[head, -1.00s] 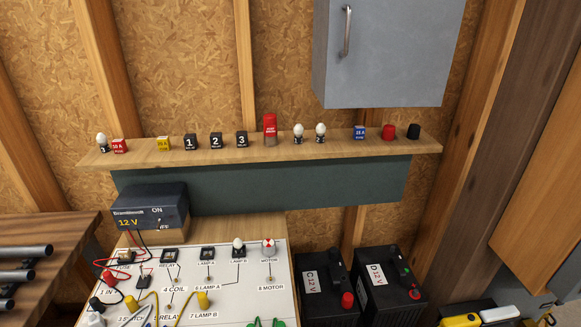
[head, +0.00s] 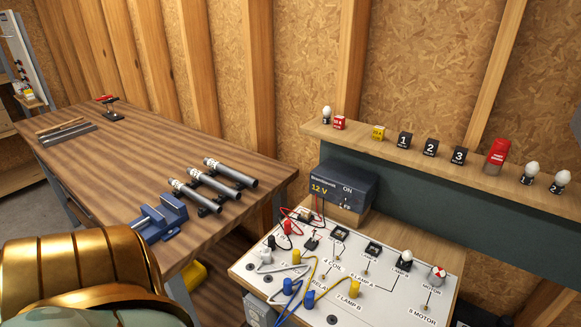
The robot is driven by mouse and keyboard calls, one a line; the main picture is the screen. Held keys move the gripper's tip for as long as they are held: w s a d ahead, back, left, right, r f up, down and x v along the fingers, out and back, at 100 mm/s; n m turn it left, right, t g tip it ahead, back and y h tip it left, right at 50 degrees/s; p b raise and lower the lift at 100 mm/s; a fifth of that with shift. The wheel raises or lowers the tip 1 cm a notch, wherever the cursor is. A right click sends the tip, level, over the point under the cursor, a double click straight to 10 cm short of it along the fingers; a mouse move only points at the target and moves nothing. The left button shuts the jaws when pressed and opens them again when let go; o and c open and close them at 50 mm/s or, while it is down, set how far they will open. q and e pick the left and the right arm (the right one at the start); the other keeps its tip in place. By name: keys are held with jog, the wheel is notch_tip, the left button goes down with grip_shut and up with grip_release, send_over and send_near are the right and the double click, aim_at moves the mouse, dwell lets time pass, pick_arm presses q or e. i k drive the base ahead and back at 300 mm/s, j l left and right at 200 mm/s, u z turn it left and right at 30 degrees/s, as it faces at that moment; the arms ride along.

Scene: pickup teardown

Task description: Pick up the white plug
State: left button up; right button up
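A small white plug (head: 265,257) sits at the left side of the white circuit board (head: 395,297), with a pale lead near it. Neither of my grippers is in view. A gold and pale green part of my own body fills the lower left corner.
Yellow plugs (head: 354,289) and blue plugs (head: 308,299) with looping leads crowd the board. The 12 V supply box (head: 343,189) stands behind it, below a shelf (head: 405,157) of small parts. A wooden bench (head: 125,165) with a blue vise (head: 160,219) and pipes (head: 213,183) is at left.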

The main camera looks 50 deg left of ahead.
aim_at(266, 257)
jog(key=u, duration=1.75)
